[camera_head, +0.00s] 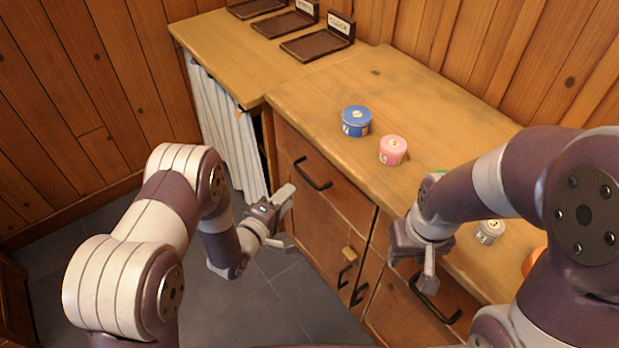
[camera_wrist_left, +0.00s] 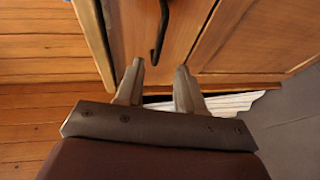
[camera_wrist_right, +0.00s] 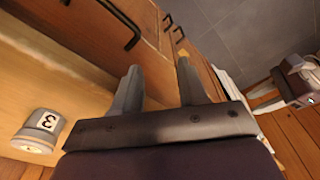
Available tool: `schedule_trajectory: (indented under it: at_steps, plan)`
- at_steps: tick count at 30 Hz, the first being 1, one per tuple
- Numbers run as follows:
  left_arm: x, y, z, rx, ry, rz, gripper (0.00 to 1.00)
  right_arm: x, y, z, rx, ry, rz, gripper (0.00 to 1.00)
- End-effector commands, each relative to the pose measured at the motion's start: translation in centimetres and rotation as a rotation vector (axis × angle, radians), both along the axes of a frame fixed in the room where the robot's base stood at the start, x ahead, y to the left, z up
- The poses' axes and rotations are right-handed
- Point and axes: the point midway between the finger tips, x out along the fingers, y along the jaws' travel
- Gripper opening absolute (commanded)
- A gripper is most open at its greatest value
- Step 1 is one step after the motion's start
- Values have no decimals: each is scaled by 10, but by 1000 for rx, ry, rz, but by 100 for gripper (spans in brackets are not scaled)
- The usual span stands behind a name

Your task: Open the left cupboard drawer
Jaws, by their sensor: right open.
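The left cupboard drawer (camera_head: 325,190) is a wooden front with a black bar handle (camera_head: 313,173), flush with the cupboard. The handle also shows in the left wrist view (camera_wrist_left: 161,32), just ahead of the fingertips. My left gripper (camera_head: 289,217) is open and empty, in front of the cupboard, below and left of the handle. In the left wrist view its two fingers (camera_wrist_left: 158,80) are apart, with the handle's end beyond the gap and not between them. My right gripper (camera_head: 413,268) is open and empty by the right drawer's black handle (camera_head: 436,303).
The counter holds a blue spool (camera_head: 356,121), a pink spool (camera_head: 393,151) and a white spool marked 3 (camera_head: 489,232). Labelled dark trays (camera_head: 318,43) stand at the back. Cupboard doors with handles lie below the drawers. A striped curtain (camera_head: 228,125) hangs left. The floor in front is clear.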

Motion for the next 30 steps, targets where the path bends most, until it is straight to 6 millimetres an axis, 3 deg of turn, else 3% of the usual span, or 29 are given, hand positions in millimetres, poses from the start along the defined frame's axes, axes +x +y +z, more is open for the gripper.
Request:
schedule_trajectory:
  at_steps: [6, 12, 23, 27, 30]
  plan:
    - [48, -29, -12, 2, -1, -2, 38, 0, 0, -10, 0, 0, 0, 43]
    - [78, -46, -18, 4, 0, 1, 38, 0, 0, -15, 0, 0, 0, 43]
    - [86, -51, -18, 6, 1, 2, 38, 0, 0, -15, 0, 0, 0, 43]
    - [86, -51, -18, 6, 1, 2, 0, 0, 0, -15, 0, 0, 0, 43]
    - [86, -51, -18, 6, 1, 2, 0, 0, 0, -15, 0, 0, 0, 43]
